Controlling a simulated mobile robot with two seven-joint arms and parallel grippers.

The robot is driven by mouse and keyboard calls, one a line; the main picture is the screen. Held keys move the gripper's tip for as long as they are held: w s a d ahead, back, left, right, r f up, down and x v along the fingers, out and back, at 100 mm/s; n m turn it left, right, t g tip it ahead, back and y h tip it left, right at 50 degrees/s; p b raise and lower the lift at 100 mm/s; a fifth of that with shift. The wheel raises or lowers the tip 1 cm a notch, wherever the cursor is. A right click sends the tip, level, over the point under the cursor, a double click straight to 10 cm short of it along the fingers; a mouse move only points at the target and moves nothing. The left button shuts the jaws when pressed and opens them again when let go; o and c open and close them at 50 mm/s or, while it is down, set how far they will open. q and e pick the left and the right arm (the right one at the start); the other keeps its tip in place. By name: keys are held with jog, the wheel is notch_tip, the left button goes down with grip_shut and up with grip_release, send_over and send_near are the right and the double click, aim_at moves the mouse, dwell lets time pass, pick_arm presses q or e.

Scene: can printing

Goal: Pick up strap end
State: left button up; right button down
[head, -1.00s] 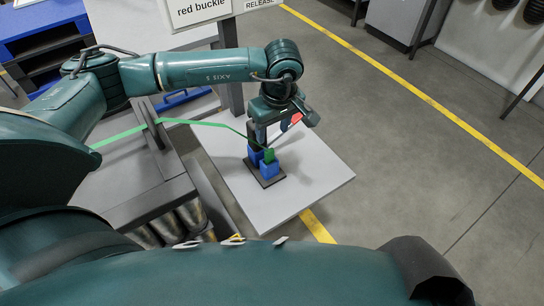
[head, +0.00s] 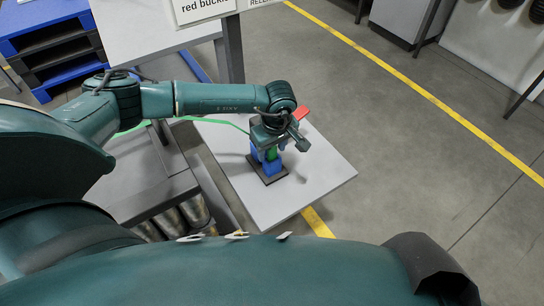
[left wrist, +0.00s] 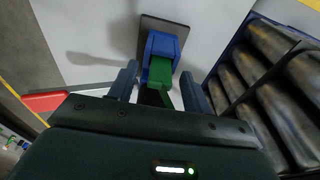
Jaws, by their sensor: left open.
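The green strap end (head: 272,154) sits at a small blue holder (head: 271,168) on a dark square base on the light table (head: 318,182). The green strap (head: 222,122) runs from it to the left behind my arm. My left gripper (head: 274,144) is open just above the holder and partly hides it. In the left wrist view the green strap end (left wrist: 161,72) lies between the two open fingers (left wrist: 160,88), in front of the blue holder (left wrist: 163,45). I cannot tell if the fingers touch it. My right gripper is not in view.
A red piece (head: 302,112) shows just behind my gripper, and in the left wrist view at left (left wrist: 45,101). A grey bench (head: 165,200) with metal cans (head: 195,211) below stands left of the table. The table's right part is clear.

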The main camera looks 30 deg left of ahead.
pick_arm(q)
jog(key=shift+c, duration=0.3)
jog(key=c, duration=1)
